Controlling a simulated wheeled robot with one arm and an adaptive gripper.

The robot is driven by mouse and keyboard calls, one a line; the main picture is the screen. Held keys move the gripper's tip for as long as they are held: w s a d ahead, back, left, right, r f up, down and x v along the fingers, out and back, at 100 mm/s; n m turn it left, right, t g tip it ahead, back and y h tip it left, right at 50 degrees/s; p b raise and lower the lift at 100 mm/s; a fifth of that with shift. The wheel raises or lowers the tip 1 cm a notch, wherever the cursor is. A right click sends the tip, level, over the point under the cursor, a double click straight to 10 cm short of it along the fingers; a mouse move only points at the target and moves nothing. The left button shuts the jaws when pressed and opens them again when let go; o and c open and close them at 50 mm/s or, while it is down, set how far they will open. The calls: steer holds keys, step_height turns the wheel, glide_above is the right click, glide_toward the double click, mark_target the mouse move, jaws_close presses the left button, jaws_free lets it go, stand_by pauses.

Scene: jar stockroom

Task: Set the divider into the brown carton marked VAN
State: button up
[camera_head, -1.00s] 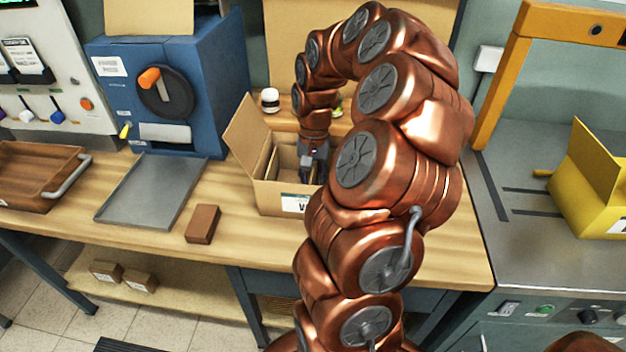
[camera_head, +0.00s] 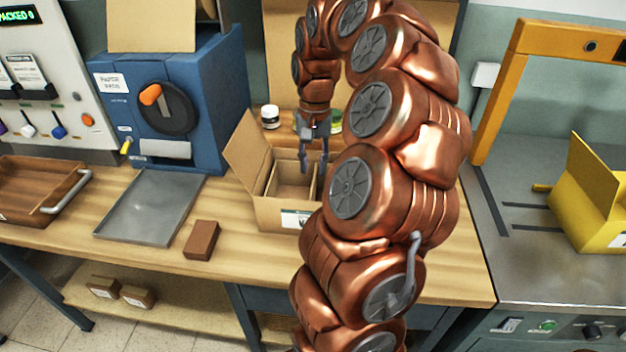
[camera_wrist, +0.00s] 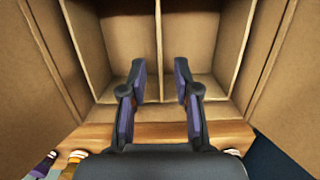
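The brown carton (camera_head: 267,214) stands open on the wooden bench, its left flap raised. My arm hides its right part, and the white label on its front is partly covered and unreadable. The cardboard divider (camera_wrist: 159,45) stands upright inside the carton, with compartments on either side of it in the wrist view. It also shows between the carton walls in the head view (camera_head: 271,173). My gripper (camera_wrist: 160,72) is open and empty, its two fingers apart on either side of the divider's line.
A brown block (camera_head: 201,240) and a grey metal tray (camera_head: 150,208) lie left of the carton. A blue machine (camera_head: 205,115) stands behind the tray. Small jars (camera_head: 270,117) stand behind the carton. A yellow carton (camera_head: 590,205) is on the right counter.

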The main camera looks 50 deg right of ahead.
steer(key=shift+w+d+r, duration=0.1)
steer(key=shift+r, duration=0.8)
steer(key=shift+w+d+r, duration=0.1)
steer(key=shift+r, duration=0.8)
steer(key=s+a+n, duration=0.2)
steer(key=a+n, duration=0.2)
steer(key=a, duration=0.6)
steer(key=s+a+n, duration=0.2)
steer(key=a+n, duration=0.1)
steer(key=a, duration=0.7)
steer(key=s+a+f+n, duration=0.1)
steer(key=s+a+f, duration=0.1)
steer(key=s+a, duration=0.1)
steer(key=s+a+f+n+h, duration=0.1)
steer(key=s+a+f, duration=0.1)
steer(key=s, duration=0.4)
steer(key=s+a+f+n, duration=0.2)
steer(key=s+a, duration=0.2)
steer(key=s, duration=0.1)
steer(key=shift+s+f+g, duration=0.25)
steer(key=shift+f+g, duration=0.1)
steer(key=shift+g, duration=0.05)
